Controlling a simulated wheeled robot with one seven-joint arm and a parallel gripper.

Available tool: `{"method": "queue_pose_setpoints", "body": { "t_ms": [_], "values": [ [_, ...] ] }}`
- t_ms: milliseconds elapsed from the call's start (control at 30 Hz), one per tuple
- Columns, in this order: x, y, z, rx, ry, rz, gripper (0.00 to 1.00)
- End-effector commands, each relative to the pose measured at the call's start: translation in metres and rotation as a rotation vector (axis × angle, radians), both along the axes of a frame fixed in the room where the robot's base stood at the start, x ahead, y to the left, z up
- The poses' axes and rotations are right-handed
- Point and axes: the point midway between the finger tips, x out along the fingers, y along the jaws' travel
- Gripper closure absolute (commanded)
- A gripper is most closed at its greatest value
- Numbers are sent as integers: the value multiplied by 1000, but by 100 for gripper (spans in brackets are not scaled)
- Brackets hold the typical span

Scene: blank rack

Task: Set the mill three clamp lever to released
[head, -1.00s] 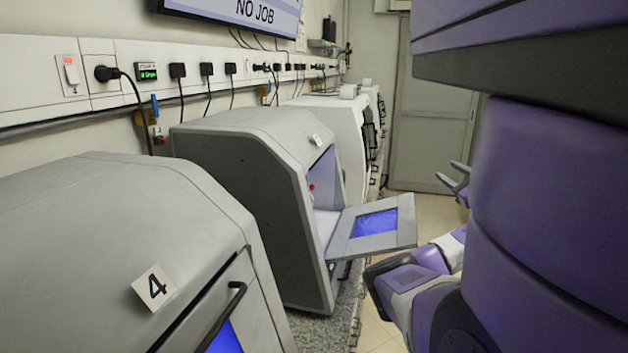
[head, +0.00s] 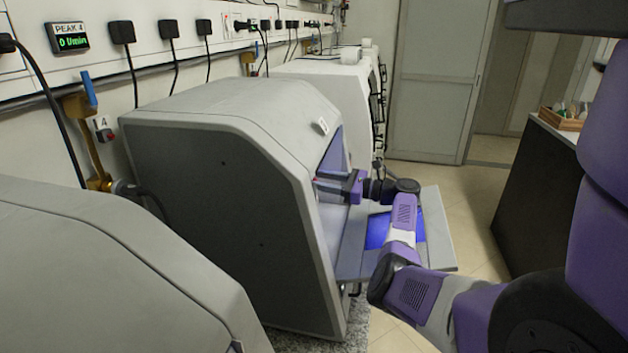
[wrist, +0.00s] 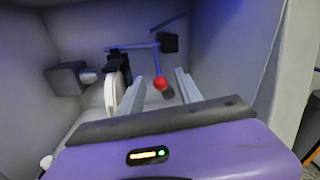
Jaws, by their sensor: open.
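The mill (head: 220,170) is a grey cabinet with its front door (head: 438,232) swung down open; its number tag (head: 323,126) is too oblique to read. My gripper (head: 325,186) reaches through the opening, and its tips are partly hidden by the side wall. In the wrist view my gripper (wrist: 160,78) is open, one finger on each side of a red ball knob (wrist: 161,84). The knob ends a thin blue-grey lever (wrist: 157,62) hanging down from beside a black block (wrist: 168,42). I cannot tell whether the fingers touch the knob.
A white disc (wrist: 114,92) stands left of the fingers inside the mill, near a dark block with a round end (wrist: 68,78). The mill's walls enclose the gripper. A second grey mill (head: 100,270) is in the foreground. A dark counter (head: 545,190) is at the right; floor lies between.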

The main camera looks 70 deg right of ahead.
Motion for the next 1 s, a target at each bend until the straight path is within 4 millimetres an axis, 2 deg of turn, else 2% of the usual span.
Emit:
{"method": "queue_pose_setpoints", "body": {
  "t_ms": [100, 300, 600, 633, 833, 1000],
  "values": [
    [18, 0, -3, -2, 0, 1, 58],
    [35, -2, -1, -1, 0, -2, 58],
    [38, -2, 0, -1, 0, -2, 58],
    [38, -2, 0, -1, 0, -2, 60],
    [38, -2, 0, -2, 0, -3, 99],
    [38, -2, 0, -2, 0, -3, 100]
  ]
}}
